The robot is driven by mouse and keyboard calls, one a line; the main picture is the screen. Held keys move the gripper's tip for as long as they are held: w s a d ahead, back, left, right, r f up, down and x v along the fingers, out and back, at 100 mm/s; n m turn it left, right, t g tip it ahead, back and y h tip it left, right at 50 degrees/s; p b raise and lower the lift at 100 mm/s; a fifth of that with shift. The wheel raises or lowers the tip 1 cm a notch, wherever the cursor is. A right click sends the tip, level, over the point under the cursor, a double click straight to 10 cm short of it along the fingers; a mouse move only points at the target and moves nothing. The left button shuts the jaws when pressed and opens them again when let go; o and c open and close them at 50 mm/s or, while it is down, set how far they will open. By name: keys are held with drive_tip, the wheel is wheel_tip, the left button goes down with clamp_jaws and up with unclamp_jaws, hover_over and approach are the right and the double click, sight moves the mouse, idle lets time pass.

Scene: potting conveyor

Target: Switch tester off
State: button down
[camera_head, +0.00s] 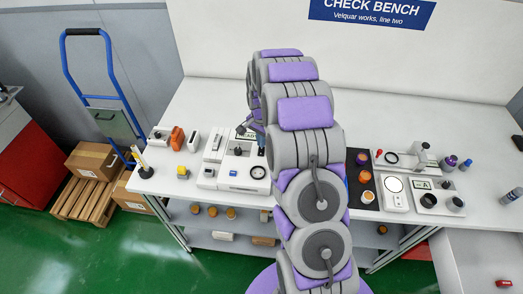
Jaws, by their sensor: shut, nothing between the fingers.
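A white tester (232,175) stands on the bench left of my arm. It has a lit green display partly covered by my gripper, a dark round knob (238,151) and a blue patch (257,172) on its front. My gripper (259,148) is small and mostly behind my arm. It is shut and empty, low over the back right of this tester; contact cannot be told. A second white device (440,190) with a green display and dark round parts stands at the right. The pictures do not show which is the task's tester, nor a clear switch position.
My arm blocks the bench's middle. Right are a black mat (361,197) with round pieces and a white dial device (394,193). Bare bench (205,95) lies behind.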

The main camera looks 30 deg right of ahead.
drive_tip(key=shift+a, duration=0.2)
drive_tip(key=shift+d, duration=0.3)
drive_tip(key=shift+a+f, duration=0.2)
drive_tip(key=shift+f, duration=0.1)
drive_tip(key=shift+d+f, duration=0.1)
drive_tip(key=shift+f, duration=0.45)
idle(0.6)
drive_tip(key=shift+r+p, duration=0.6)
drive_tip(key=shift+r, duration=1.1)
drive_tip(key=shift+r+p, duration=0.6)
drive_tip(key=shift+r, duration=1.2)
drive_tip(key=shift+r, duration=0.1)
